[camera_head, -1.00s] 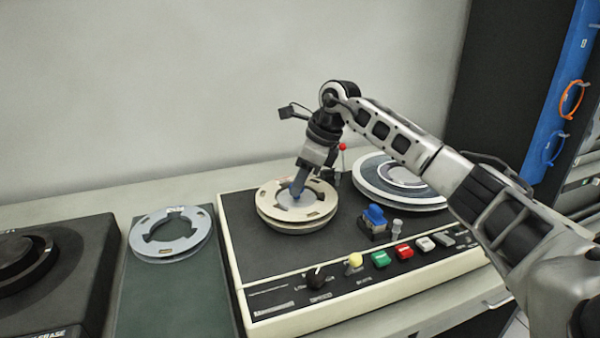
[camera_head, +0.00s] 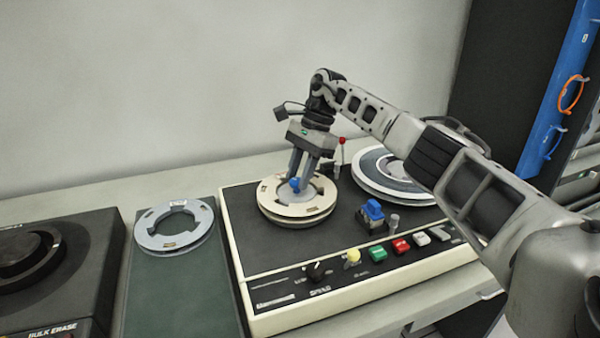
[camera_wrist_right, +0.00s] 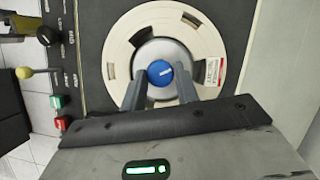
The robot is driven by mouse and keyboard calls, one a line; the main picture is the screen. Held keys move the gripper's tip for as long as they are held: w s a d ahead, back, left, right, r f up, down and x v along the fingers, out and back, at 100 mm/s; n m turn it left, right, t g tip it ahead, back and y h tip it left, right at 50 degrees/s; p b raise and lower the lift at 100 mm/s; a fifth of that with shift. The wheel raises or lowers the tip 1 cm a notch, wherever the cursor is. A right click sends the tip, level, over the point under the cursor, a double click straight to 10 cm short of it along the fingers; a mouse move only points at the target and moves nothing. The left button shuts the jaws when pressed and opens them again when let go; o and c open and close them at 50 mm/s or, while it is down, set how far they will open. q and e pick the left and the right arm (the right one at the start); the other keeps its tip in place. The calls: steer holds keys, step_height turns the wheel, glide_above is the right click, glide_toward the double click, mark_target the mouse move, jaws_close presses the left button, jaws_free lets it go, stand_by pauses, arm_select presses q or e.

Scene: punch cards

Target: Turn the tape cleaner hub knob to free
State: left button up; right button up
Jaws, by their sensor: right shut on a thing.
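The tape cleaner (camera_head: 250,240) is a cream-edged machine with a dark top. A cream reel (camera_head: 285,209) lies on its left hub. The blue hub knob (camera_head: 295,185) stands at the reel's centre; it also shows in the right wrist view (camera_wrist_right: 160,73), round with a short white mark. My right gripper (camera_head: 299,181) comes down from above and is shut on the knob, one finger on each side. The fingers also show in the right wrist view (camera_wrist_right: 160,88). My left gripper is not in view.
A second reel (camera_head: 366,178) is on the machine's right side. A blue-topped block (camera_head: 372,214) and a red-tipped lever (camera_head: 341,150) stand near the arm. Coloured buttons (camera_head: 401,245) line the front. A loose grey reel (camera_head: 172,241) lies on a green mat at left.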

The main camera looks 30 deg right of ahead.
steer(key=shift+w+r+n, duration=0.1)
steer(key=shift+n, duration=0.4)
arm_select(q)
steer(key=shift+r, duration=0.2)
arm_select(e)
steer(key=o, duration=1)
steer(key=shift+c, duration=0.2)
